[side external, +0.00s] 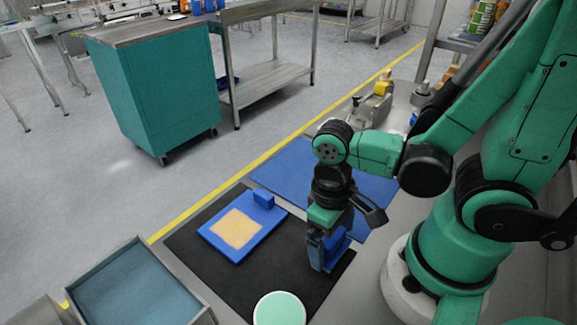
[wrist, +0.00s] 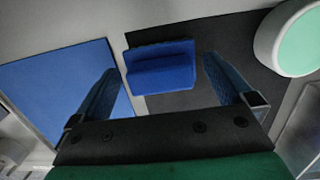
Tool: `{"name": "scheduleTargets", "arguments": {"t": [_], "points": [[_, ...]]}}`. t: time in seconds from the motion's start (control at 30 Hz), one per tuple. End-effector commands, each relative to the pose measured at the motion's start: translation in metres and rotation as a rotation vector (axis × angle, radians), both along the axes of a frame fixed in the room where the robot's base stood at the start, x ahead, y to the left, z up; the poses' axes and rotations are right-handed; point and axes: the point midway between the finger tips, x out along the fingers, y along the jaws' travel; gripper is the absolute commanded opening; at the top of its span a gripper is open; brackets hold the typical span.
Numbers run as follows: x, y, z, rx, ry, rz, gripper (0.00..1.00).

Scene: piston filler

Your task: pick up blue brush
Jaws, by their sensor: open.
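A plain blue block-like object, which looks like the blue brush (wrist: 160,66), lies on the black mat in the wrist view, ahead of and between my fingers. No bristles show on it. In the side view, a blue shape (side external: 337,246) shows at my fingers, partly hidden by them. My gripper (side external: 326,262) points down over the right part of the black mat, its fingers low. In the wrist view, my gripper (wrist: 166,84) is open, with a finger on each side of the blue object. I cannot tell whether either finger touches it.
A blue board with a pale orange patch (side external: 237,228) and a raised blue block lies left on the black mat (side external: 185,240). A white cylinder with a green top (side external: 279,309) stands in front. A blue mat (side external: 285,170) lies behind; a grey-rimmed tray (side external: 138,290) is front left.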

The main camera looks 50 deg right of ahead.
Motion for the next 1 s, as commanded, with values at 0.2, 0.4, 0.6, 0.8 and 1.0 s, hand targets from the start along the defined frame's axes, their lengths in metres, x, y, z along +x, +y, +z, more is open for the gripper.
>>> {"name": "scheduleTargets", "arguments": {"t": [0.2,0.4,0.6,0.8,1.0], "points": [[-0.0001,0.0000,-0.0006,0.000,0.000,0.000,1.00],[-0.0001,0.0000,-0.0005,0.000,0.000,0.000,0.66],[-0.0001,0.0000,-0.0005,0.000,0.000,0.000,0.09],[0.0000,0.0000,-0.0004,0.000,0.000,0.000,0.06],[0.0002,0.0001,0.0020,0.000,0.000,0.000,0.06]]}}
